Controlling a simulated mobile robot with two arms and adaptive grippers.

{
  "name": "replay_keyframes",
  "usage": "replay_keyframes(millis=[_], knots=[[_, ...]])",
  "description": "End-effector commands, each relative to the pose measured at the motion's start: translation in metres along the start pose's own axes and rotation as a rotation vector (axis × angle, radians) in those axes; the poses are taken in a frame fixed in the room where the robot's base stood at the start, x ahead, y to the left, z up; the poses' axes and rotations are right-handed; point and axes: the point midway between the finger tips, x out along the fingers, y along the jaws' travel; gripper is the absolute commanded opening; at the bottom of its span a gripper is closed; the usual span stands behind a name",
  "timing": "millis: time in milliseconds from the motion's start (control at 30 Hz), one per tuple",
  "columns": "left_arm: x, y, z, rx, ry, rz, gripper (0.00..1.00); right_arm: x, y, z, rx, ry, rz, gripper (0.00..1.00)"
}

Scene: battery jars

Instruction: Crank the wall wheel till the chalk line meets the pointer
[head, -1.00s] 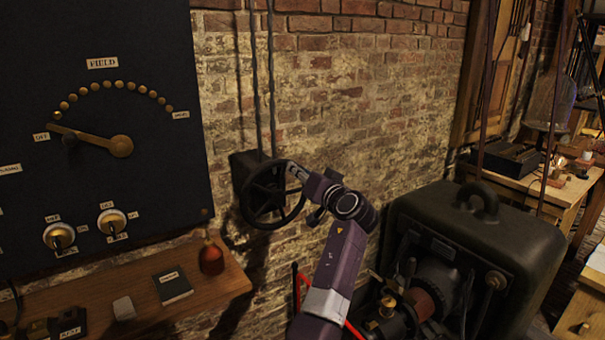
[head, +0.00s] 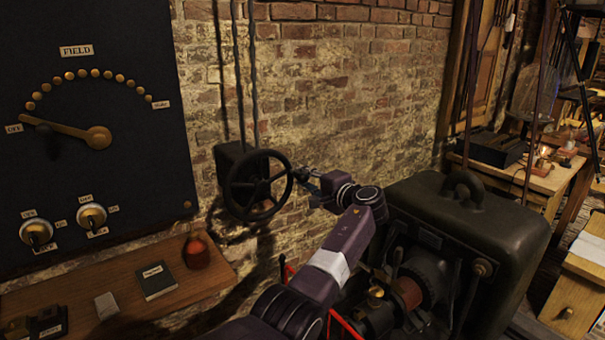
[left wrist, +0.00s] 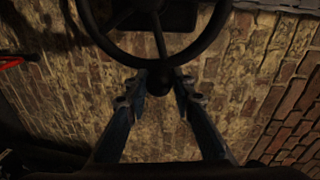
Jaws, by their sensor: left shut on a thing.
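The dark spoked wall wheel (head: 232,198) stands out from a box on the brick wall, and its lower rim (left wrist: 113,51) crosses the top of the left wrist view. My left gripper (head: 306,179) is at the wheel's right side. In the left wrist view its two fingers (left wrist: 160,83) close around a dark rounded handle knob (left wrist: 158,80) at the rim. I cannot make out a chalk line or a pointer on or near the wheel. My right gripper is not in view.
A dark panel (head: 100,185) with a dial stands left of the wheel. Below it a wooden shelf (head: 120,318) carries a small book (head: 157,281). A bulky dark machine (head: 505,235) stands close to my arm at right. Two pipes (head: 253,90) run up the wall.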

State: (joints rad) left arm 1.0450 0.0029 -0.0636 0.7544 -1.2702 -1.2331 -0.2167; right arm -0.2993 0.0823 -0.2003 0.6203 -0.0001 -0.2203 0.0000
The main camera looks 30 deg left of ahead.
Motion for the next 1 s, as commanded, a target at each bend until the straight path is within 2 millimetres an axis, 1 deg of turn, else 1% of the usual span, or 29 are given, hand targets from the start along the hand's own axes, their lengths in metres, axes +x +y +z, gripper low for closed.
replay_keyframes(millis=[33, 300, 600, 800, 1000], knots=[[0.002, 0.014, 0.001, 0.051, -0.010, 0.012, 0.00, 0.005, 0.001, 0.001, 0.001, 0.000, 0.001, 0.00], [0.006, 0.043, 0.004, 0.304, -0.050, 0.021, 0.00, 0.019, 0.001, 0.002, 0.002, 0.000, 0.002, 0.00], [0.010, 0.070, 0.013, 0.586, -0.095, 0.028, 0.00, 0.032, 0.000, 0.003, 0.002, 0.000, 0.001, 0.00], [0.012, 0.086, 0.024, 0.775, -0.124, 0.034, 0.00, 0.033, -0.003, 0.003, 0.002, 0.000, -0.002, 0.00], [0.014, 0.099, 0.037, 0.963, -0.153, 0.040, 0.00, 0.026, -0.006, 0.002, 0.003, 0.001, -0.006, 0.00]])
